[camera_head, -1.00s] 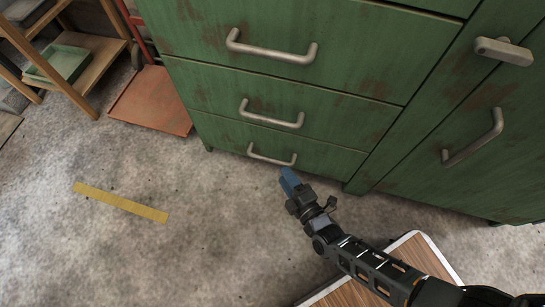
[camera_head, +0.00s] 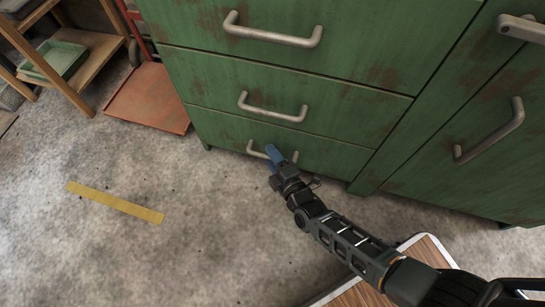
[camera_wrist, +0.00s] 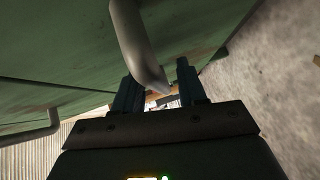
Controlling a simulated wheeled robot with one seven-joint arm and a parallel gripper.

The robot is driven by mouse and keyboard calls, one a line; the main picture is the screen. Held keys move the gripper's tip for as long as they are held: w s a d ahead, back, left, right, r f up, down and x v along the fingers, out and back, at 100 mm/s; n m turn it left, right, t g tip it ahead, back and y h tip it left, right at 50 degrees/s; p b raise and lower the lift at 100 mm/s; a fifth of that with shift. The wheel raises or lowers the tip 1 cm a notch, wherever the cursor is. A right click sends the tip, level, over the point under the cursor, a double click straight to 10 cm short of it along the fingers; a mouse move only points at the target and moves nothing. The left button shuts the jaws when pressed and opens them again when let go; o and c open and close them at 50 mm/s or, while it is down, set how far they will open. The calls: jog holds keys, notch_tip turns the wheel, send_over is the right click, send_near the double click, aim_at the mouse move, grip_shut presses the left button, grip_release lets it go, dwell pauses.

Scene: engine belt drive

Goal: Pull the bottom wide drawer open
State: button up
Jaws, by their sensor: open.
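The bottom wide drawer (camera_head: 225,130) is the lowest of the green drawers and is closed, flush with the cabinet. Its grey bar handle (camera_head: 256,153) is partly hidden by my gripper (camera_head: 273,158). My gripper has blue fingers, is open, and is at the right part of that handle. In the wrist view a grey handle (camera_wrist: 136,40) passes close in front of the gap between the two fingers (camera_wrist: 160,88). I cannot tell whether the fingers touch it.
The middle drawer (camera_head: 330,110) and upper drawer (camera_head: 320,70) are closed above. A cabinet door (camera_head: 450,150) with a handle is at right. An orange-red panel (camera_head: 150,97) and wooden shelf (camera_head: 85,70) stand left. The concrete floor is clear in front, with a yellow strip (camera_head: 115,202).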

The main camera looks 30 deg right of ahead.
jog(key=shift+c, duration=0.2)
grip_shut()
jog(key=shift+s, duration=0.15)
